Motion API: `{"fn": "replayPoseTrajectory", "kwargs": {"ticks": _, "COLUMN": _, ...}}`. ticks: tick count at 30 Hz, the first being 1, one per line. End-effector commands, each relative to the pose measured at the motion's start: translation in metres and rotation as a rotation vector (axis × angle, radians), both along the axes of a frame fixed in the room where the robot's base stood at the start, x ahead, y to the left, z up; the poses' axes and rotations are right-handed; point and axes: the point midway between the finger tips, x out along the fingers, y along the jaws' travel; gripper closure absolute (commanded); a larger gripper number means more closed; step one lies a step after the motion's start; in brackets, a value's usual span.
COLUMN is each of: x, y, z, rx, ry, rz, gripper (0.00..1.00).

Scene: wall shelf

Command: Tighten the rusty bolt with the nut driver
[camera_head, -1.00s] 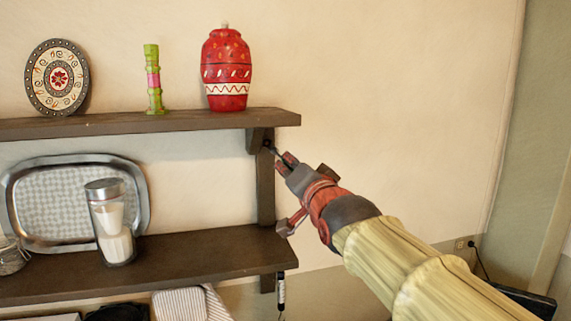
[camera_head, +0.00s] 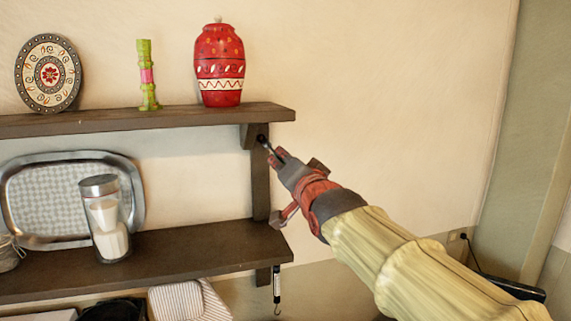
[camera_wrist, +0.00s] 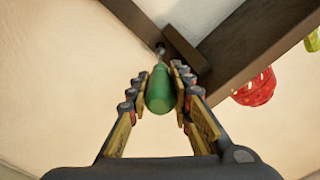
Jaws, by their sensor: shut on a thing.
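My gripper (camera_head: 279,160) is shut on the nut driver. In the wrist view the driver's green handle (camera_wrist: 160,92) sits between both fingers, and its thin metal shaft points away toward the shelf bracket. The rusty bolt (camera_wrist: 160,47) is a small dark spot at the shaft's far end, by the bracket. In the head view the dark bolt head (camera_head: 262,139) is on the bracket under the upper shelf's right end, and the shaft's tip meets it or is very close. I cannot tell whether the tip is seated on it. The handle is mostly hidden by my fingers there.
The upper shelf (camera_head: 120,121) carries a red jar (camera_head: 219,65), a green candlestick (camera_head: 147,75) and a patterned plate (camera_head: 48,73). The lower shelf (camera_head: 190,257) holds a glass jar (camera_head: 106,220) and a metal tray (camera_head: 20,215). The wall to the right is clear.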

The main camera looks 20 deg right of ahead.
Motion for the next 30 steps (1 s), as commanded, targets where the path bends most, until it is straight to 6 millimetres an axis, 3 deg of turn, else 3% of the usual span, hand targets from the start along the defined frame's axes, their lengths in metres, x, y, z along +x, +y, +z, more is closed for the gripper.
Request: {"fn": "replayPoseTrajectory", "kwargs": {"ticks": 30, "x": 0.056, "y": 0.000, "z": 0.001, "rx": 0.000, "ry": -0.001, "rz": 0.000, "gripper": 1.00}}
